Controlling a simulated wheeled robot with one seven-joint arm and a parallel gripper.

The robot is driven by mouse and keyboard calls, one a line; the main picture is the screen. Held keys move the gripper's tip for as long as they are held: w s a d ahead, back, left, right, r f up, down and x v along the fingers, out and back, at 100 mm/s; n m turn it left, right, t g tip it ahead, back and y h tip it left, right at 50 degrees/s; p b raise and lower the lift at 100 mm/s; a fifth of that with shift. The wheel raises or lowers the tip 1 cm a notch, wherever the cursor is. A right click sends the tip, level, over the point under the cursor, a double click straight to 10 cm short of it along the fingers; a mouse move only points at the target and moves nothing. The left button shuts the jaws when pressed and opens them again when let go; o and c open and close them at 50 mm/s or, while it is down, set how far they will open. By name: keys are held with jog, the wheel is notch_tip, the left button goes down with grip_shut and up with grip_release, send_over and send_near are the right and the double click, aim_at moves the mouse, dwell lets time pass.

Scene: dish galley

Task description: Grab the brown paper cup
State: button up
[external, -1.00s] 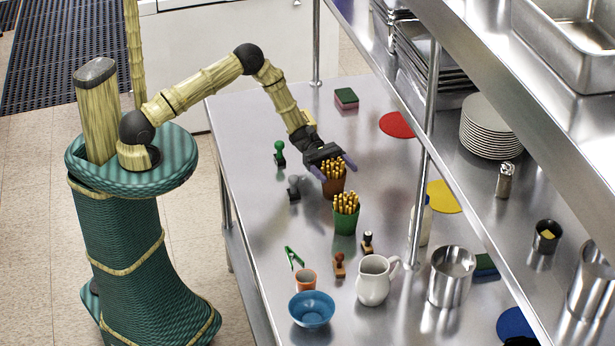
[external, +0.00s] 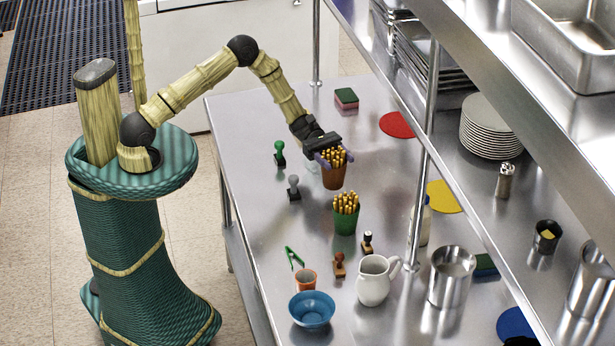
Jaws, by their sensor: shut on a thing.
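The brown paper cup (external: 334,178) holds several yellow fry-like sticks. The cup is upright and appears to be held a little above the steel table. A similar green cup (external: 345,220) of yellow sticks stands just in front of it. Part of the brown cup's rim is hidden by the fingers and sticks.
A grey stamp (external: 294,188) and a green stamp (external: 280,154) stand to the left. A clear glass (external: 312,165) is partly hidden behind my gripper. A white pitcher (external: 374,281), blue bowl (external: 312,309) and shelf post (external: 420,190) stand nearer the front and right.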

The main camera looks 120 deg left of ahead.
notch_tip(320, 180, up, 6)
jog(key=shift+b, duration=0.4)
dwell(0.4)
